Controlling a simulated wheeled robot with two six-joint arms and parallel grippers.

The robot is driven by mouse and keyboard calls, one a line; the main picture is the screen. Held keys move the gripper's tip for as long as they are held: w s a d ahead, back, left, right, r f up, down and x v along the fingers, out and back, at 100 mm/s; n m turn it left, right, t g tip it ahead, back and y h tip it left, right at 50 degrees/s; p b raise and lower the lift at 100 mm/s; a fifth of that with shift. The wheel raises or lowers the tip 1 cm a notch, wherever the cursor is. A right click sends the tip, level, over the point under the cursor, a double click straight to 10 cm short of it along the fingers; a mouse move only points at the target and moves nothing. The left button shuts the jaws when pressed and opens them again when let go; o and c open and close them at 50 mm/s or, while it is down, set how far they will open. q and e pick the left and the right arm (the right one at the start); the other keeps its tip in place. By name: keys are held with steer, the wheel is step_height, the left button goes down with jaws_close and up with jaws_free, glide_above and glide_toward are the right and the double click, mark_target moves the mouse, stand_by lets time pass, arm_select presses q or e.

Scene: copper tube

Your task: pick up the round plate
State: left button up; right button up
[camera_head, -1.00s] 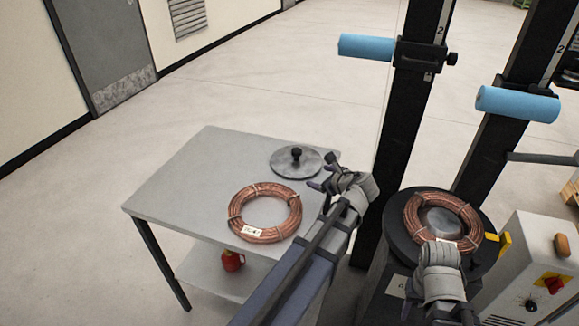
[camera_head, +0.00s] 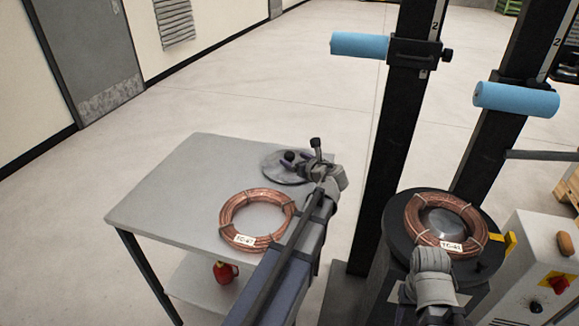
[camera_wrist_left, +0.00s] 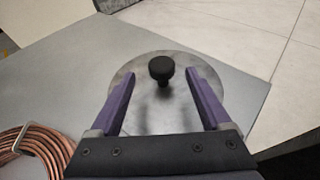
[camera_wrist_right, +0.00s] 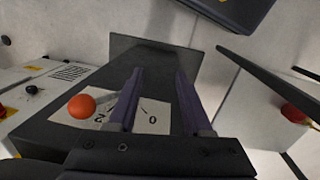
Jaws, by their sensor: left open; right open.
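The round plate (camera_head: 276,171) is a flat grey metal disc with a black knob (camera_wrist_left: 160,70) standing up from its middle. It lies on the far right part of the grey table; in the left wrist view the plate (camera_wrist_left: 150,108) shows behind my fingers. My left gripper (camera_head: 298,160) is over the plate, open, its two purple fingers (camera_wrist_left: 163,90) pointing toward the knob with the knob beyond and between the tips. Nothing is held. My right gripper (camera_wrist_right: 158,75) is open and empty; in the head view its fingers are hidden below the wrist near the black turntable.
A copper coil (camera_head: 238,242) lies on the table (camera_head: 160,190) close to the plate. Another copper coil (camera_head: 412,222) sits on the black round stand (camera_head: 398,240). Black posts with blue rollers (camera_head: 360,45) rise behind. A red can (camera_head: 224,272) is on the lower shelf.

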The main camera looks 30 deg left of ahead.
mark_target(292, 157)
arm_select(q)
steer(key=b+x, duration=0.1)
steer(key=x, duration=0.4)
steer(key=shift+w+d+r, duration=0.1)
steer(key=shift+r, duration=0.05)
steer(key=shift+c, duration=0.3)
jaws_close()
stand_by(0.3)
